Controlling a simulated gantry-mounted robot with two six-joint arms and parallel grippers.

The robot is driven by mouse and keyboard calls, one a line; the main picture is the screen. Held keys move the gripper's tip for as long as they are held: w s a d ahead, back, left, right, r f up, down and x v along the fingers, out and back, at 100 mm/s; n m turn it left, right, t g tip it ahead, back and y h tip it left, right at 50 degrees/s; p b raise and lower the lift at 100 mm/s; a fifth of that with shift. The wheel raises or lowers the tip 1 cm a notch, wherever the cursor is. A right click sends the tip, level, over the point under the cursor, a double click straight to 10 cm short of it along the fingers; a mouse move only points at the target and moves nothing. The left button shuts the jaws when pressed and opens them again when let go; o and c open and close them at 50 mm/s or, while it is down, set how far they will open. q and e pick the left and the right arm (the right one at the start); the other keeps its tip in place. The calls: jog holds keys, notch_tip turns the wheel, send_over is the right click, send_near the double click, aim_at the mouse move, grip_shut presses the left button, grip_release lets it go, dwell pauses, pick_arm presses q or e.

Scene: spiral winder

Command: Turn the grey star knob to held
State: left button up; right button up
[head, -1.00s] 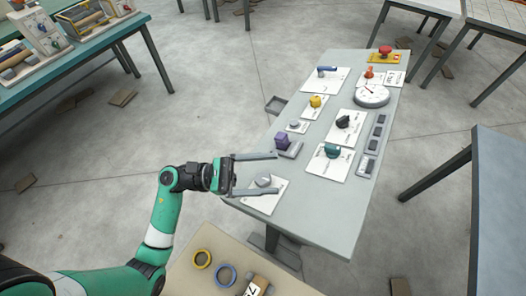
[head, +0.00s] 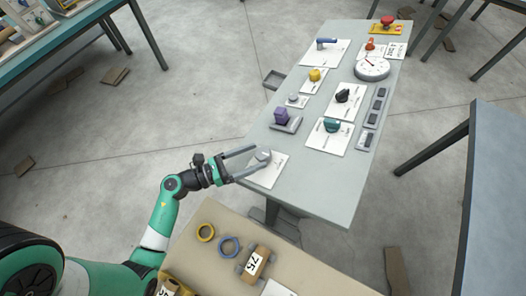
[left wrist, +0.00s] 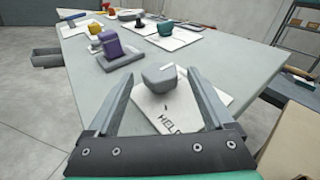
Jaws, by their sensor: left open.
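The grey knob (head: 262,156) sits on a white plate (head: 268,176) at the near left corner of the grey table. In the left wrist view the grey knob (left wrist: 160,78) has a pale mark on its top, and the plate (left wrist: 178,122) carries the word HELD. My left gripper (head: 258,156) is open, with one finger on each side of the knob in the head view. In the left wrist view the fingers (left wrist: 157,92) point toward the knob, with gaps showing on both sides. My right gripper is not in view.
A purple knob (head: 281,116) stands just behind on the grey table (head: 315,185). A teal knob (head: 332,125), a black knob (head: 343,96) and a yellow knob (head: 314,75) sit farther off. A beige table (head: 300,265) with rings lies in front.

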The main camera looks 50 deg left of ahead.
aim_at(257, 155)
pick_arm(q)
jog(key=x, duration=0.3)
jog(key=shift+w+d, duration=0.1)
jog(key=shift+w, duration=0.2)
grip_shut()
